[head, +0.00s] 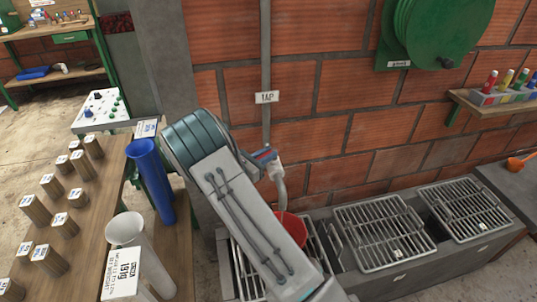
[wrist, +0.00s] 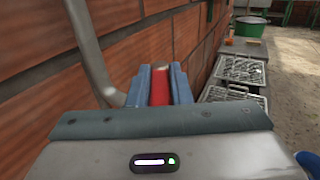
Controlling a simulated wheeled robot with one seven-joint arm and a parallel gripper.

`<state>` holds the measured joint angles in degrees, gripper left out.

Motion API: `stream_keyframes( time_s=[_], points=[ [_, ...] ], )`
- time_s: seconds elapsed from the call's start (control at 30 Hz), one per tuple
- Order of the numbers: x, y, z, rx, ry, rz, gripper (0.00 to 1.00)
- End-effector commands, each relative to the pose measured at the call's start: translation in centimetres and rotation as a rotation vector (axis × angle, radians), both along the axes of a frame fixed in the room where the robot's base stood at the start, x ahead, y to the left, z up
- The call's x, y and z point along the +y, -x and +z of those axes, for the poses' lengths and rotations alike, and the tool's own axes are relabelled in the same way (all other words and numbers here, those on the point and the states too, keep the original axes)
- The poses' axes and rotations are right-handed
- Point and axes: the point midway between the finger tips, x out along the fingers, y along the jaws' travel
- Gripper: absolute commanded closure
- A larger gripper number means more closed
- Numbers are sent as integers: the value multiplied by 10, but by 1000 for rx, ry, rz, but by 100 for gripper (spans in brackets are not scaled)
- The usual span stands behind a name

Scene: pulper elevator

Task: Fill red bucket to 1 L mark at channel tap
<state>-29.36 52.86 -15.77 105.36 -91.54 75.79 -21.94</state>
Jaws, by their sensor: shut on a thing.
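The red bucket (head: 292,228) stands on the leftmost channel grate, partly hidden behind my arm; its fill level and 1 L mark cannot be seen. The tap's pale curved spout (head: 282,190) comes down over the bucket. The grey tap pipe runs down the brick wall under a TAP label (head: 267,97). My gripper (head: 265,155) is at the tap, just above the spout. In the wrist view its blue fingers are shut on a red tap handle (wrist: 160,86). Whether water runs cannot be told.
More metal grates (head: 385,236) cover the channel to the right. A green reel (head: 435,30) hangs on the wall.

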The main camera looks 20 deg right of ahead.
Motion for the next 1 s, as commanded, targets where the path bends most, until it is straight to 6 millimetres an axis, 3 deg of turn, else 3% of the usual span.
stream_keyframes(
  time_s=[0.33, 0.37, 0.4, 0.43, 0.77, 1.0],
  points=[
    [0, -1, 1, -4, 1, 4, 100],
    [0, -1, 1, -4, 1, 4, 74],
    [0, -1, 1, -4, 1, 3, 62],
    [0, -1, 1, -3, 2, 3, 60],
    [2, 1, 0, -1, 0, 0, 60],
    [37, 17, -2, -4, -1, 5, 60]
  ],
)
